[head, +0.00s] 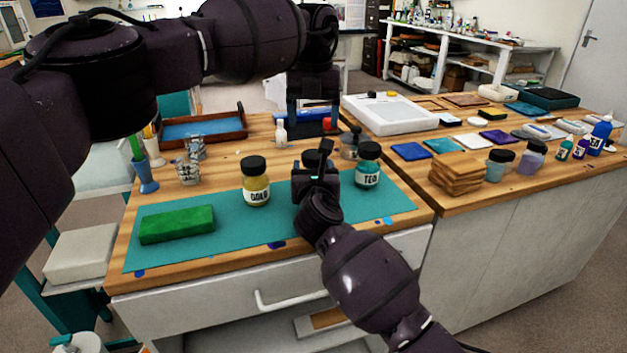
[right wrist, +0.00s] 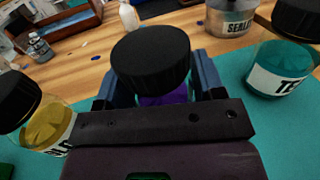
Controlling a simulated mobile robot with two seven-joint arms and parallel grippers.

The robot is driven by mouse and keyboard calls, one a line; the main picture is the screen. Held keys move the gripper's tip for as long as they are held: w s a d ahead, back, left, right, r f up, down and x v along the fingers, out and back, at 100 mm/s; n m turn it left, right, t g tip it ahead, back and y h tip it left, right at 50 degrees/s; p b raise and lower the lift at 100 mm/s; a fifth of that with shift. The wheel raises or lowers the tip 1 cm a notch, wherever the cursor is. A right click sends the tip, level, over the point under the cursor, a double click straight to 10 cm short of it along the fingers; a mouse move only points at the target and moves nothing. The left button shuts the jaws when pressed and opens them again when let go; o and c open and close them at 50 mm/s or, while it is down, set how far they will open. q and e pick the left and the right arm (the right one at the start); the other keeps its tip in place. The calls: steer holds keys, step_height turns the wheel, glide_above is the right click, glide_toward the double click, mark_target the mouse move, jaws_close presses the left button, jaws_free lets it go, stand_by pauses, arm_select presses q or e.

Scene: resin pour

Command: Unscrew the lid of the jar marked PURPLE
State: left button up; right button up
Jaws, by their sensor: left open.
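The purple jar has a black lid (right wrist: 150,58), and a strip of its purple body (right wrist: 164,98) shows below the lid in the right wrist view. Its label is hidden. In the head view only part of its lid (head: 311,158) shows behind my right gripper (head: 318,172). My right gripper's fingers (right wrist: 162,88) stand on both sides of the jar's body, below the lid; whether they press on it I cannot tell. The jar is upright on the teal mat (head: 230,228). My left gripper (head: 313,122) is open and empty, pointing down behind and above the jar.
The gold jar (head: 256,184) stands left of the purple jar, and the teal jar (head: 367,166) right of it. A sealer jar (right wrist: 230,17) and a white bottle (head: 281,132) stand behind. A green block (head: 177,225) lies at the mat's left. The mat's front middle is clear.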

steer(key=c, duration=0.7)
steer(key=o, duration=1.2)
